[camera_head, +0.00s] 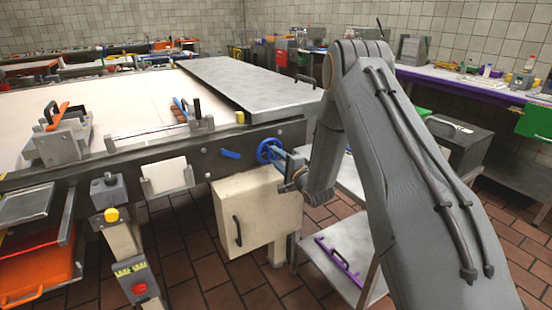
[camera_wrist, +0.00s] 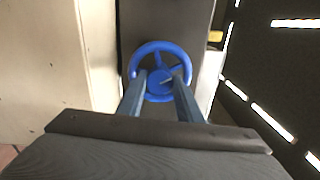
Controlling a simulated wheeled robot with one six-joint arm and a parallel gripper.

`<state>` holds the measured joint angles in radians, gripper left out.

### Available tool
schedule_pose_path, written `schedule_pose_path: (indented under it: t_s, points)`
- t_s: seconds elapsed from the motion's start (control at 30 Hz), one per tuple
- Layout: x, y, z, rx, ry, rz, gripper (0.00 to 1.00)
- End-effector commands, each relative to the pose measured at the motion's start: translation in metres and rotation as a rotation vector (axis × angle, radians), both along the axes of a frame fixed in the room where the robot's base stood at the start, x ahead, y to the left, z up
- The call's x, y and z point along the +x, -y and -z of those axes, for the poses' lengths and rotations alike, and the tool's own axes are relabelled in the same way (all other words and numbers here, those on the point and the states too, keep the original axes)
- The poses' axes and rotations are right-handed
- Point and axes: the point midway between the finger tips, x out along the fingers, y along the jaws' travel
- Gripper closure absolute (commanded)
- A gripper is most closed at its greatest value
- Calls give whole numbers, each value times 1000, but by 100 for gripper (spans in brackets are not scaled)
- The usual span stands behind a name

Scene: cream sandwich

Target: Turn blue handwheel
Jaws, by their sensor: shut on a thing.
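The blue handwheel (camera_head: 268,151) is a spoked ring on the front side of the conveyor table, below the metal cover. It also shows in the wrist view (camera_wrist: 160,49), upright and facing the camera. My gripper (camera_head: 281,156) reaches it from the right in the head view. In the wrist view its two fingers (camera_wrist: 161,82) extend to the lower half of the wheel, one on each side of the hub. The gripper is shut on the wheel. The finger tips cover part of the lower spokes and rim, so the exact contact is hard to see.
A blue lever (camera_head: 230,154) sits just left of the wheel. A cream cabinet (camera_head: 255,212) with a black handle is below it. A grey metal cover (camera_head: 245,85) lies above. A low metal shelf with a purple handle (camera_head: 339,262) stands to the right, under my arm.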

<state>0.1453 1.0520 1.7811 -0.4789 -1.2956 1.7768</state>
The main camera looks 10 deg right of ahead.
Motion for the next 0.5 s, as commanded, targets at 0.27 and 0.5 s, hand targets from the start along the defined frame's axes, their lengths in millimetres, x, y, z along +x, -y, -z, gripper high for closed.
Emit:
schedule_pose_path:
  t_s: [0.27, 0.5]
  points:
    - [0, 0, 1, -1, -2, 0, 49]
    - [-5, 2, 1, -1, -2, 0, 49]
